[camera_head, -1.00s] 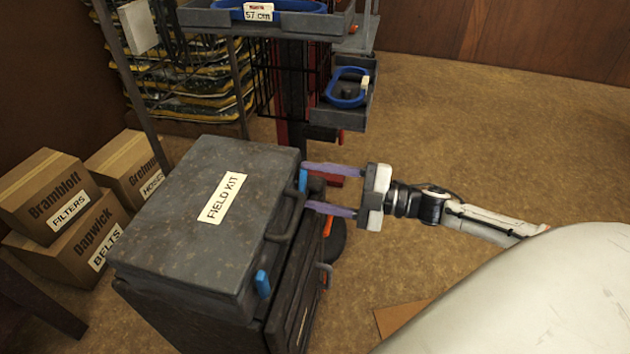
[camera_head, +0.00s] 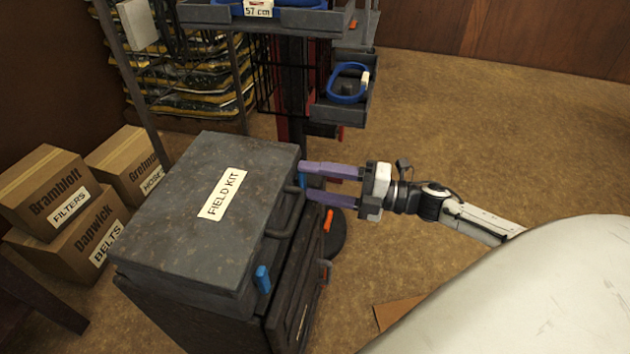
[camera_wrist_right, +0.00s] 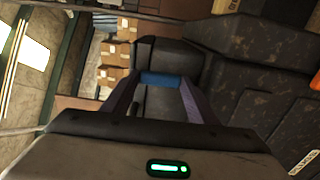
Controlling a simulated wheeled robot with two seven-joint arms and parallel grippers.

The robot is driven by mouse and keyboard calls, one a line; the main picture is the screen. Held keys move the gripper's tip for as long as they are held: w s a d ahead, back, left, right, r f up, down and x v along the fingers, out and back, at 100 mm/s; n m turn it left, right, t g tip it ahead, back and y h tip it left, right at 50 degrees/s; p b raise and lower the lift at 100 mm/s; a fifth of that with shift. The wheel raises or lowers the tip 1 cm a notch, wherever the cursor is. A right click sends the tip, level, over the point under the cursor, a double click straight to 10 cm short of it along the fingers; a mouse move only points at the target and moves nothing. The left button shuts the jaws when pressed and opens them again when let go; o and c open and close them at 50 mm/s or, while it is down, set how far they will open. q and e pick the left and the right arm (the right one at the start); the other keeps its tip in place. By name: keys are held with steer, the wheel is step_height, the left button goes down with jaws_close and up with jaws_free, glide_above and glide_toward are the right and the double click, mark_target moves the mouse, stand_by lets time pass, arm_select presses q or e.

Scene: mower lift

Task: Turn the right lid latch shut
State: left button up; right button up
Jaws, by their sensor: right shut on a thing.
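The dark grey case (camera_head: 185,245) labelled FIELD KIT has its lid down. Its right lid latch is the far one on the front side; in the head view it is mostly hidden at my fingers. My right gripper (camera_head: 305,181) reaches in from the right with purple fingers at that far front corner. In the right wrist view the blue latch (camera_wrist_right: 160,78) lies across between the fingertips, and the jaws are shut on it. The other blue latch (camera_head: 263,279) stands upright at the near front corner. My left gripper is not in view.
A carry handle (camera_head: 285,226) sticks out between the latches, close to my lower finger. A rack with a grey tray (camera_head: 345,109) holding a blue ring stands behind the gripper. Cardboard boxes (camera_head: 47,188) stand left. The floor at right is open.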

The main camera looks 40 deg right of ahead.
stand_by(0.3)
steer(key=o, duration=1)
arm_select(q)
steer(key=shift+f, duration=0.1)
arm_select(e)
steer(key=shift+o, duration=0.2)
steer(key=shift+s, duration=0.1)
arm_select(q)
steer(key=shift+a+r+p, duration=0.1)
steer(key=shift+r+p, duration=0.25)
steer(key=shift+p, duration=0.3)
arm_select(e)
steer(key=v, duration=1)
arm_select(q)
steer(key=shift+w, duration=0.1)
arm_select(e)
steer(key=shift+d, duration=0.15)
